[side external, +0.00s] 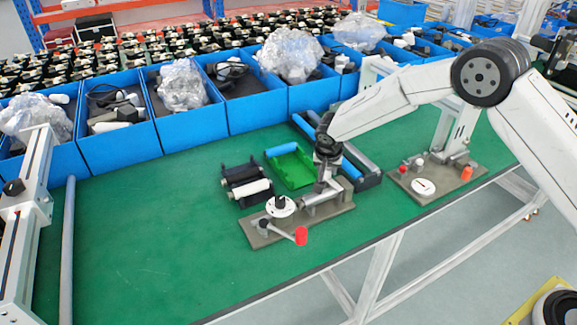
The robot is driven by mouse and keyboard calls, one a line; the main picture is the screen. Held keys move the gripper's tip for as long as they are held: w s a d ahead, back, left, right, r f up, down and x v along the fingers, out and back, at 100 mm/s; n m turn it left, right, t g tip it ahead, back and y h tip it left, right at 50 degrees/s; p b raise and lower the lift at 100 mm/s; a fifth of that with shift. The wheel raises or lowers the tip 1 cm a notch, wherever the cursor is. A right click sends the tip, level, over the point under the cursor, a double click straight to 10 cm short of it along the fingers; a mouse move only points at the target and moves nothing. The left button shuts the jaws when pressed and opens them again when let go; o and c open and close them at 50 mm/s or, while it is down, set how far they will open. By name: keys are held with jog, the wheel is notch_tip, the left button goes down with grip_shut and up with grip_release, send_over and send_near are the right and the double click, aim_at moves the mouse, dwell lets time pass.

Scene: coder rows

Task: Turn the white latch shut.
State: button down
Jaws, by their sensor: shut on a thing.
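A grey-brown fixture plate (262,238) lies on the green table near its front edge. On it is a white round latch piece (281,207) with a black knob on top. A lever with a red end (301,236) sticks out from it toward the front right. A grey cylindrical part (322,199) lies at the plate's right half. My gripper (325,183) points down over this part and looks shut on its upper end. The fingers are small and dark here, so the exact contact is hard to see. The gripper is apart from the white latch.
A green tray (290,167) and black holders with rollers (247,185) stand just behind the fixture. A second fixture with a white disc (423,187) and an orange cylinder (467,173) is at right. Blue bins (187,128) line the back.

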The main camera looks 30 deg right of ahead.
jog(key=shift+m, duration=0.7)
jog(key=shift+h, duration=0.3)
jog(key=shift+c, duration=1.7)
grip_release()
jog(key=shift+r, duration=0.15)
jog(key=v, duration=0.7)
jog(key=shift+r, duration=0.3)
jog(key=shift+g, duration=0.3)
